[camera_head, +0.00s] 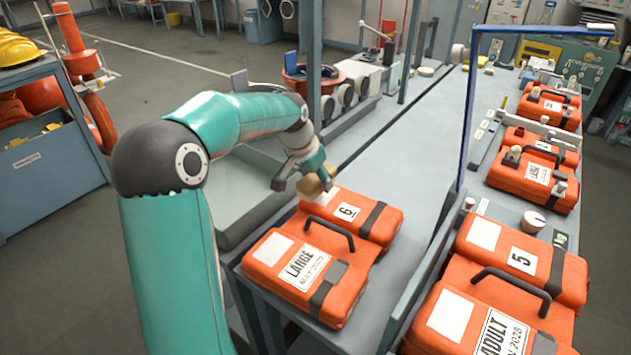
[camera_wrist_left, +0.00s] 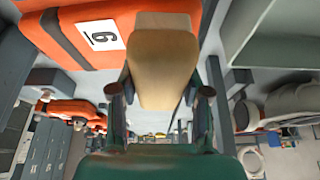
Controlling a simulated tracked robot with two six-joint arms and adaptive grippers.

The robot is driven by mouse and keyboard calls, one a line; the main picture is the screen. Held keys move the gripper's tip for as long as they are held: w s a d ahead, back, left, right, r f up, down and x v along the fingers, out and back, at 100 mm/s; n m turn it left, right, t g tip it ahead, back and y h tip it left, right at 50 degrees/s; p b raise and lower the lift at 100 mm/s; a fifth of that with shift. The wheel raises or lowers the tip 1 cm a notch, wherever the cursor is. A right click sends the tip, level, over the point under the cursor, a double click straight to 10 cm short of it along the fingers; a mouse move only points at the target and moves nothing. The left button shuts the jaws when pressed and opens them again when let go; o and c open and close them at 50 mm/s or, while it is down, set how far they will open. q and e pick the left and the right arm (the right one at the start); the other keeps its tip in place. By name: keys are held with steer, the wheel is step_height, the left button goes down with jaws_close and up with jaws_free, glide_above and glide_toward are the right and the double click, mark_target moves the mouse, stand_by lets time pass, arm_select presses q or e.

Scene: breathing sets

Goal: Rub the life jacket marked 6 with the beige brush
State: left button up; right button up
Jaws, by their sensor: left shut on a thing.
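The life jacket marked 6 (camera_head: 376,222) is an orange pack with a white number label and a dark strap, lying on the grey bench. Its front part carries a label reading LARGE (camera_head: 304,267) and a black handle. My left gripper (camera_head: 305,178) is shut on the beige brush (camera_head: 318,183) at the jacket's far left edge. In the left wrist view the brush (camera_wrist_left: 162,62) sits between the two fingers (camera_wrist_left: 158,95), beside the orange face with the 6 label (camera_wrist_left: 103,37). I cannot tell whether the brush touches the jacket. My right gripper is not in view.
A life jacket marked 5 (camera_head: 522,260) lies at the lower right, with more orange packs (camera_head: 535,175) behind it. A blue frame post (camera_head: 468,110) stands between the two rows. The grey bench strip (camera_head: 415,175) right of jacket 6 is clear.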

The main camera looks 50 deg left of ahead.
arm_select(q)
step_height(320, 180, up, 3)
steer(key=shift+w+r+p, duration=0.15)
steer(key=shift+r+p, duration=0.05)
steer(key=shift+p, duration=0.9)
steer(key=shift+r, duration=0.2)
